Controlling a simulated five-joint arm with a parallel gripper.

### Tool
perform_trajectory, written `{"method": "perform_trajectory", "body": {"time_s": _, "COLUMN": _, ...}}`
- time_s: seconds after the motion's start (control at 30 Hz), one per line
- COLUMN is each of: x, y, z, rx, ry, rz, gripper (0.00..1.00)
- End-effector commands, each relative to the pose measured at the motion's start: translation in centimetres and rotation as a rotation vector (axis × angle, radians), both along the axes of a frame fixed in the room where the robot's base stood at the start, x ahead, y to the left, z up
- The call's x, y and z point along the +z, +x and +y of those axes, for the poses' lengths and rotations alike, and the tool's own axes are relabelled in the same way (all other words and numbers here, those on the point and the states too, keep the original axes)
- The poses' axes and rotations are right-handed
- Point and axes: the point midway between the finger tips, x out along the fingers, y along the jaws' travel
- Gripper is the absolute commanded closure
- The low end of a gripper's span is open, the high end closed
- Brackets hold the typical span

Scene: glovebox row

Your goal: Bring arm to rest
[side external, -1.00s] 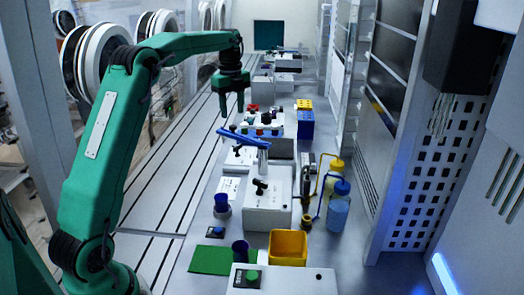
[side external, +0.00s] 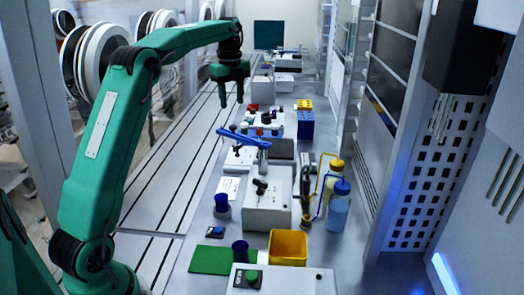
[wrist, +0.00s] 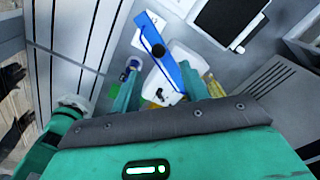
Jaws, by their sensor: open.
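My green arm reaches over from the left, and my gripper (side external: 231,98) hangs from its end with the fingers pointing down. It is empty and open, in the air above the work deck (side external: 170,160). The blue bar (side external: 243,138) on a white unit lies below the fingers and slightly to the right, apart from them in the side view. In the wrist view the two green fingers stand apart (wrist: 160,92), with the blue bar (wrist: 165,55) visible between and beyond them.
A white box (side external: 268,212) with a black knob, a yellow bin (side external: 287,247), a green mat (side external: 209,260) and blue cups stand in the foreground. Bottles (side external: 338,213) stand at the right. The slotted deck at left is clear. Glove ports line the left wall.

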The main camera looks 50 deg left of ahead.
Motion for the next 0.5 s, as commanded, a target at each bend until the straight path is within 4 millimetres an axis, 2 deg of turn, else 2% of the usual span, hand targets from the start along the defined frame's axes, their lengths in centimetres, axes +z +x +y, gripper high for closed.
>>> {"method": "perform_trajectory", "body": {"time_s": 0.27, "x": 0.7, "y": -0.4, "z": -1.1, "rx": 0.041, "ry": 0.006, "rz": -0.013, "gripper": 0.55}}
{"method": "perform_trajectory", "body": {"time_s": 0.5, "x": 2.7, "y": -2.0, "z": -4.4, "rx": 0.192, "ry": 0.017, "rz": -0.060, "gripper": 0.55}}
